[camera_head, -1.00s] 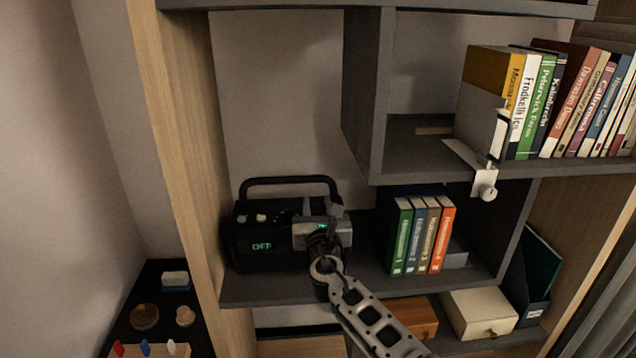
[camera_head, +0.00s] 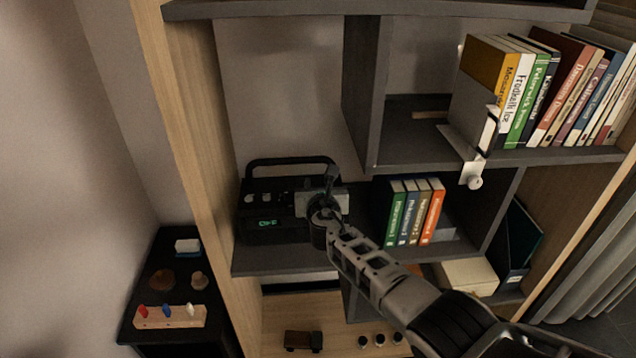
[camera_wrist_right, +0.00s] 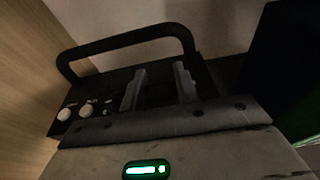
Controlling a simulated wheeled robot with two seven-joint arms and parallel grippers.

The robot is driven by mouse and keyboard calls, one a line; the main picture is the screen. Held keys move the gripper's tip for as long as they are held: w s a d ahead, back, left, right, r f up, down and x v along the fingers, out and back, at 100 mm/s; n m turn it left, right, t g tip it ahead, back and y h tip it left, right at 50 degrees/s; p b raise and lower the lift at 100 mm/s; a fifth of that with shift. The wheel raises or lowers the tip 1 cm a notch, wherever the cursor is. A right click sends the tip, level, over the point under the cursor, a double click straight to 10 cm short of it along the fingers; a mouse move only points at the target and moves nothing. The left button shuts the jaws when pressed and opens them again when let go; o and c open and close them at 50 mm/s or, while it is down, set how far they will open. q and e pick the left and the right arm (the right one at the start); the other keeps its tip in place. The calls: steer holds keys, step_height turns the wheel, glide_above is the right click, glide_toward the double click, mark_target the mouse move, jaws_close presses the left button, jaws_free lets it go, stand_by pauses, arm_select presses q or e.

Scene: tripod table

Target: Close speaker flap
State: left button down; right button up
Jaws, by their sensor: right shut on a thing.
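The black speaker (camera_head: 262,205) with its carry handle (camera_head: 290,161) stands on the dark shelf at the left. Green lit characters show on its front. My right gripper (camera_head: 331,180) is at the speaker's right end, near its top. In the right wrist view the two fingers (camera_wrist_right: 158,84) stand with a gap between them, over the speaker's dark top behind the grey gripper body. The dark speaker flap (camera_wrist_right: 158,97) seems to be between them, but its outline and angle are hard to make out. White knobs (camera_wrist_right: 64,113) show left of the fingers. My left gripper is not in view.
Several upright books (camera_head: 417,212) stand right of the speaker on the same shelf. The wooden side panel (camera_head: 195,130) is close on the left. A white bracket with a knob (camera_head: 472,170) juts from the upper shelf.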

steer(key=shift+f, duration=0.1)
steer(key=o, duration=0.8)
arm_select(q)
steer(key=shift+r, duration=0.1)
arm_select(e)
steer(key=shift+s+r+p, duration=0.2)
steer(key=shift+s+p, duration=0.05)
steer(key=shift+p, duration=0.15)
steer(key=shift+p+v, duration=1.15)
steer(key=shift+p, duration=0.1)
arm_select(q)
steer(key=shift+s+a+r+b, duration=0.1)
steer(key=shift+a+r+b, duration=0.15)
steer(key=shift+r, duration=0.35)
arm_select(e)
steer(key=v, duration=1.3)
steer(key=shift+s, duration=0.1)
steer(key=shift+f, duration=0.1)
